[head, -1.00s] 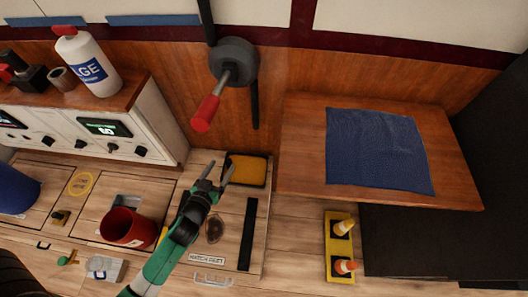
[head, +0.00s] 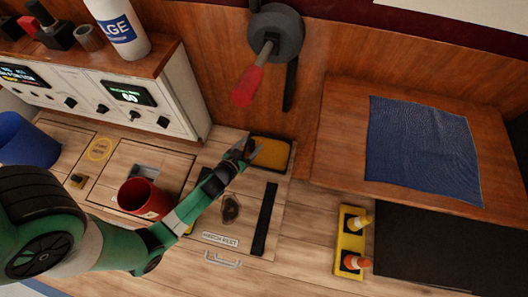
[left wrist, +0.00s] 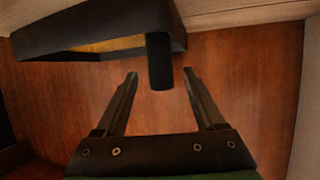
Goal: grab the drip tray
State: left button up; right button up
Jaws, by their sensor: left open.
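The drip tray (head: 283,166) looks like a shallow black tray with a yellow inside, at the back of the wooden counter against the panelled wall. In the left wrist view the tray (left wrist: 60,40) fills the top left, and a short black tab (left wrist: 159,62) sticks out from it. My left gripper (head: 252,150) is at the tray's left side in the head view. In the wrist view the left gripper (left wrist: 160,74) is open, with the tab near and between its fingertips and nothing clasped. My right gripper is not in view.
A red mug (head: 143,198) stands left of my left arm. A lever with a red handle (head: 249,86) hangs above the tray. A black strip (head: 265,220) lies in front of it. A raised wooden shelf with a blue cloth (head: 422,150) is to the right.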

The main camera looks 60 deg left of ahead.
aim_at(267, 150)
pick_arm(q)
jog(key=x, duration=0.4)
jog(key=shift+w+a+b, duration=0.2)
jog(key=shift+a+b, duration=0.05)
jog(key=shift+b, duration=0.1)
jog(key=shift+s, duration=0.1)
jog(key=shift+c, duration=0.2)
grip_shut()
dwell(0.7)
